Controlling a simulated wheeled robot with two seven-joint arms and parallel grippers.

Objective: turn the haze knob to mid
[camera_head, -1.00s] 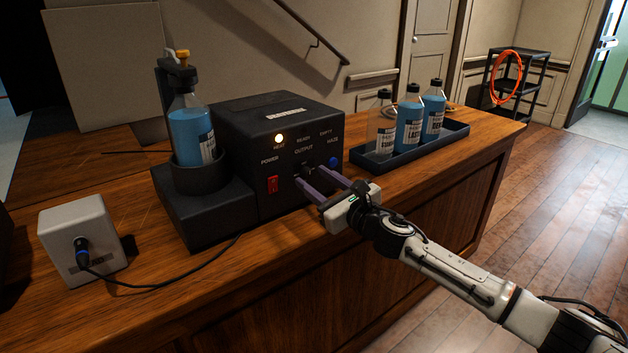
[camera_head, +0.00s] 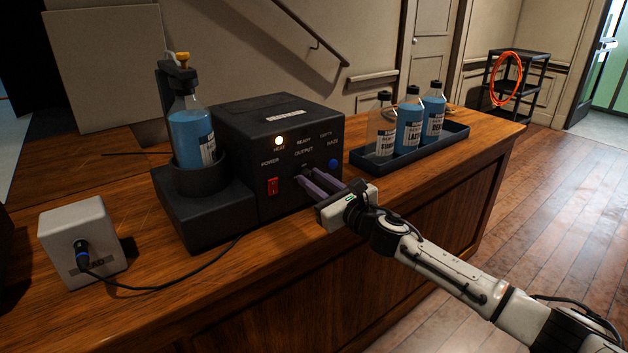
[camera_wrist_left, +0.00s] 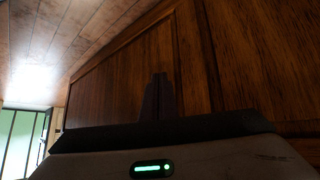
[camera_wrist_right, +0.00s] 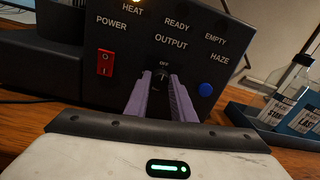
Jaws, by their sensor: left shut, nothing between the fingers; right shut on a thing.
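A black machine box (camera_head: 240,130) stands on the wooden desk, with the labels HEAT, READY, EMPTY, POWER, OUTPUT and HAZE on its front. A small dark knob (camera_wrist_right: 162,74) sits below the OUTPUT label, with an OFF mark above it. My right gripper (camera_head: 308,176) is at the box front with its purple fingers shut on this knob; the right wrist view also shows the fingers (camera_wrist_right: 160,84) on either side of it. The knob's pointer is hard to read. My left gripper (camera_wrist_left: 159,80) is shut and empty, facing a wooden panel, outside the head view.
A blue HAZE button (camera_wrist_right: 205,89) is right of the knob, and a red POWER switch (camera_wrist_right: 104,62) left. A blue liquid bottle (camera_head: 190,135) stands in its holder. A tray (camera_head: 455,131) with three bottles lies right. A white box (camera_head: 82,245) with a cable stands front left.

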